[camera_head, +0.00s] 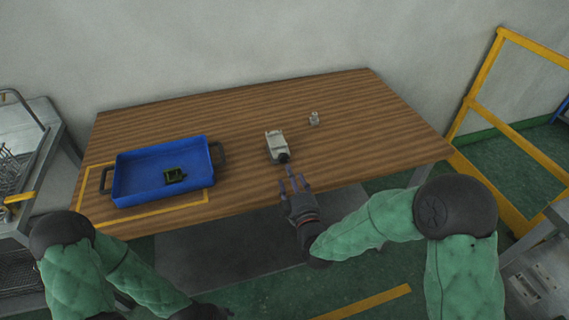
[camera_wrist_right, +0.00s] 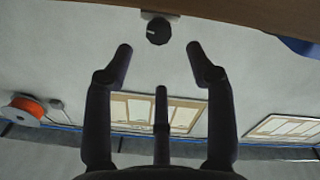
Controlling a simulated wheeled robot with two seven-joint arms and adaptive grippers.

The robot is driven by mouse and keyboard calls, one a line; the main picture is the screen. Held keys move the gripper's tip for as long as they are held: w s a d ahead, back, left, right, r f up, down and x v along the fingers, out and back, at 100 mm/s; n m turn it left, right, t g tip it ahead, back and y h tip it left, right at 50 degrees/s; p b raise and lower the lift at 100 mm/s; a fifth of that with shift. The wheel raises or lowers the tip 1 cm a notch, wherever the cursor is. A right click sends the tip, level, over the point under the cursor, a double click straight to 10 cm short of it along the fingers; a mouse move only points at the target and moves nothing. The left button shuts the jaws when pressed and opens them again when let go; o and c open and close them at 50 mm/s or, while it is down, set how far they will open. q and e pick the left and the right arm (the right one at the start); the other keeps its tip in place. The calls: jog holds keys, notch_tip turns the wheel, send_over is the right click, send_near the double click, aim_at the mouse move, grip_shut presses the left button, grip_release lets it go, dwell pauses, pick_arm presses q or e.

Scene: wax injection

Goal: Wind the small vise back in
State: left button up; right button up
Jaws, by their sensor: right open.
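The small vise (camera_head: 275,145) is a light grey block on the wooden table, right of the table's middle. Its round black knob (camera_head: 284,157) is at the near end and faces my right gripper. My right gripper (camera_head: 294,184) is open and empty, just short of the knob at the table's front edge. In the right wrist view the knob (camera_wrist_right: 158,31) is ahead, between and beyond the open fingertips (camera_wrist_right: 158,48), not touched. A pale mark shows on the knob. My left arm is at the lower left, and its gripper (camera_head: 203,312) is mostly cut off at the bottom edge.
A blue tray (camera_head: 127,178) with dark handles stands at the table's left, holding a small dark green and yellow part (camera_head: 174,175). A small pale grey object (camera_head: 314,119) stands right of the vise. The wooden table (camera_head: 345,155) is clear around them. A yellow rail (camera_head: 478,84) stands at right.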

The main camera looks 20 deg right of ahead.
aim_at(284, 160)
jog(key=w+b, duration=0.1)
jog(key=w, duration=0.6)
jog(key=shift+b, duration=0.3)
jog(key=shift+c, duration=0.3)
jog(key=c, duration=1.1)
